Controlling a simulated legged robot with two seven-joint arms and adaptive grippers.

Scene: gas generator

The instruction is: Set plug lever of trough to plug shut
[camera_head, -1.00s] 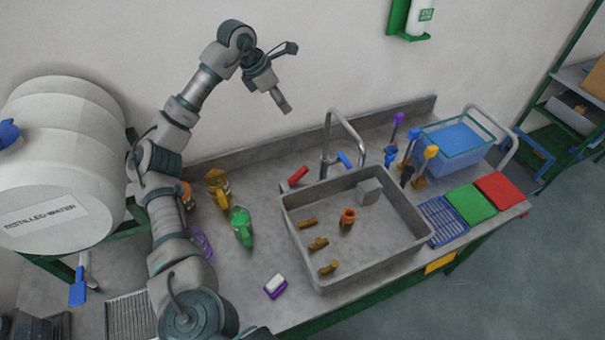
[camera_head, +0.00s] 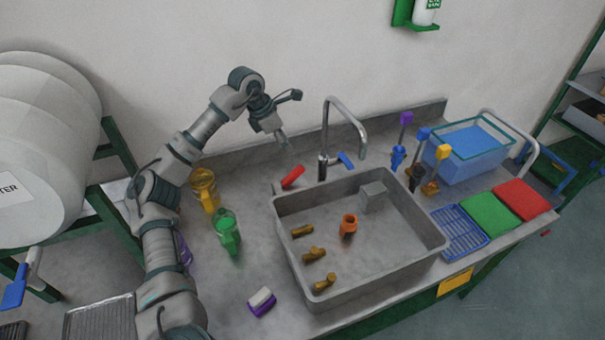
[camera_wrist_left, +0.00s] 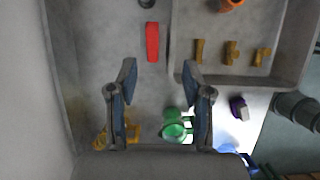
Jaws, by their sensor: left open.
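The grey trough (camera_head: 290,225) is set in the metal counter, with a faucet (camera_head: 326,140) behind it. A red lever (camera_head: 293,177) lies at the trough's back left, and a blue lever (camera_head: 345,160) sits beside the faucet. I cannot tell from a label which one is the plug lever. My left gripper (camera_head: 283,143) is above and behind the red lever, apart from it. In the left wrist view, its two fingers are spread and empty (camera_wrist_left: 160,75), with the red lever (camera_wrist_left: 152,42) beyond the tips. My right gripper is not in view.
Brass pieces (camera_head: 314,254), an orange piece (camera_head: 348,225) and a grey block (camera_head: 373,197) lie in the trough. Brushes (camera_head: 398,155) and a blue bin (camera_head: 465,155) are right.

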